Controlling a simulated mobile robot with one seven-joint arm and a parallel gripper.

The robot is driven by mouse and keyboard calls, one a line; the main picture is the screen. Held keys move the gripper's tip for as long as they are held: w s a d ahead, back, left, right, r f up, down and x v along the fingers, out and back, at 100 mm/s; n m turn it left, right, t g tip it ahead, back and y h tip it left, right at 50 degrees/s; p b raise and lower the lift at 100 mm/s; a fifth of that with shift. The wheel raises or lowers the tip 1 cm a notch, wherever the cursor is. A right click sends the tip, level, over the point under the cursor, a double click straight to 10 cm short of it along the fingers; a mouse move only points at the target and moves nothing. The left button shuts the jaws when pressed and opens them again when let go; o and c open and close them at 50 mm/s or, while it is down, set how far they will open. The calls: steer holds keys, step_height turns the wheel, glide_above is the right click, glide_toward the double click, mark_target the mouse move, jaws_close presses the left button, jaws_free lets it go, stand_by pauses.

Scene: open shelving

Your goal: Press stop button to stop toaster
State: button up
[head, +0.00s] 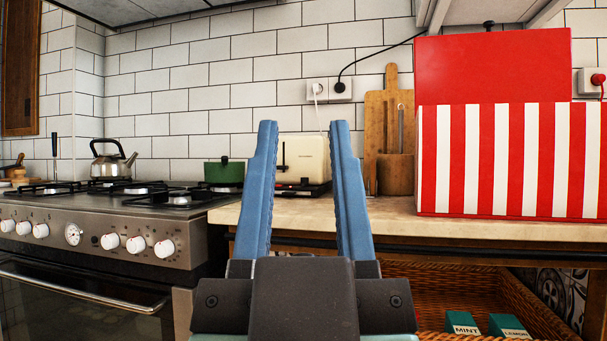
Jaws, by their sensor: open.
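A cream toaster (310,150) stands on the wooden counter at the back, against the white tiled wall. A dark vertical lever slot shows near its left end. Its lower part has a dark base with small details too small to tell apart, so I cannot make out the stop button. My gripper (303,128) is in front of the camera, pointing toward the toaster. Its two blue fingers are spread apart and empty. In the picture the toaster shows between and behind the fingers, which hide parts near its sides. The gripper appears well short of the toaster.
A stove (100,222) with a steel kettle (109,166) and a green pot (224,172) is at left. A red-and-white striped box (510,160) stands on the counter (390,222) at right. A cutting board (376,120) leans behind. A wicker basket (535,312) is below.

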jaws_close()
stand_by(1.4)
